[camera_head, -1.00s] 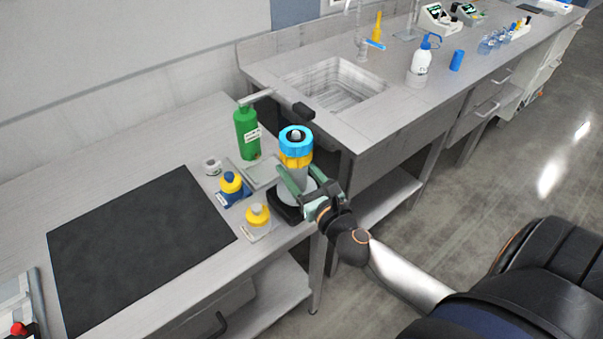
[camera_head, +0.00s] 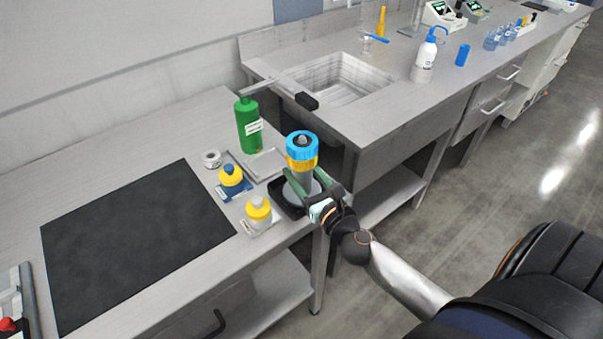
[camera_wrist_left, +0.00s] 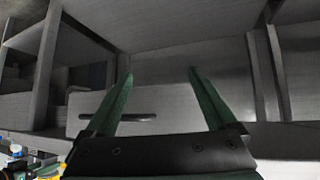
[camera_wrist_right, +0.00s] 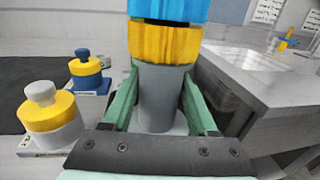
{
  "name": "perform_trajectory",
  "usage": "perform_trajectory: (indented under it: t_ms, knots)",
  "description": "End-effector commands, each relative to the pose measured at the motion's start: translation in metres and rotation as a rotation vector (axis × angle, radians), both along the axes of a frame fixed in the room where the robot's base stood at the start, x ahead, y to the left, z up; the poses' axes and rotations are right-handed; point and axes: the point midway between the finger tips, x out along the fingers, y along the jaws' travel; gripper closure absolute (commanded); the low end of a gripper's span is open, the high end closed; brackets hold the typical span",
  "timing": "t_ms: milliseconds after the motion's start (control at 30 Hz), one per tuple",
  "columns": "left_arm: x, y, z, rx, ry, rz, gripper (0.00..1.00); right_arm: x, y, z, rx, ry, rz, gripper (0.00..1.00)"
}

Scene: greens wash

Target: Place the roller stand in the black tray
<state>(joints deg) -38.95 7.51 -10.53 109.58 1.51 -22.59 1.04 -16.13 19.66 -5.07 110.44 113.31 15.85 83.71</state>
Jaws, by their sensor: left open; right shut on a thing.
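The roller stand is the upright grey post with a yellow band and a blue top (camera_head: 302,148). It also fills the middle of the right wrist view (camera_wrist_right: 165,45). My right gripper (camera_head: 308,186) is shut on its grey post, one finger on each side. The stand's lower end is over the black tray (camera_head: 288,207), near the table's right edge; whether its base touches the tray floor is hard to tell. My left gripper (camera_wrist_left: 155,95) is open and empty, facing a drawer front under a bench. It does not show in the head view.
A pale square tray (camera_head: 264,163), a green bottle (camera_head: 248,125) and a tape roll (camera_head: 211,159) lie behind. A dark mat (camera_head: 135,245) covers the left. A sink (camera_head: 345,80) is beyond.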

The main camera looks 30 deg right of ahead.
Motion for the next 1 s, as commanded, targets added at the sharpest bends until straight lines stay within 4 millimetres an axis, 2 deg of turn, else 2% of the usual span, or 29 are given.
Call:
perform_trajectory:
  t_ms: [67, 100, 367, 700, 867, 1000]
  knots:
    - [0.000, 0.000, -0.003, 0.000, -0.001, 0.000, 0.10, 0.000, 0.000, -0.002, 0.001, -0.003, 0.000, 1.00]
    - [0.000, 0.000, -0.003, 0.000, -0.001, 0.000, 0.10, 0.000, 0.000, -0.004, 0.001, 0.001, 0.000, 0.40]
    - [0.000, 0.000, -0.002, 0.000, -0.002, 0.000, 0.10, 0.000, 0.000, -0.003, 0.001, 0.001, 0.000, 0.11]
    - [0.001, 0.000, 0.004, 0.000, -0.002, 0.000, 0.10, 0.000, 0.000, 0.003, 0.000, 0.000, 0.000, 0.11]
    - [0.001, 0.000, -0.003, -0.001, -0.004, -0.001, 0.10, -0.019, 0.002, -0.003, 0.003, 0.003, 0.000, 0.11]
    - [0.001, 0.000, -0.010, -0.001, -0.004, -0.001, 0.10, -0.044, 0.004, -0.004, 0.004, 0.005, -0.001, 0.11]
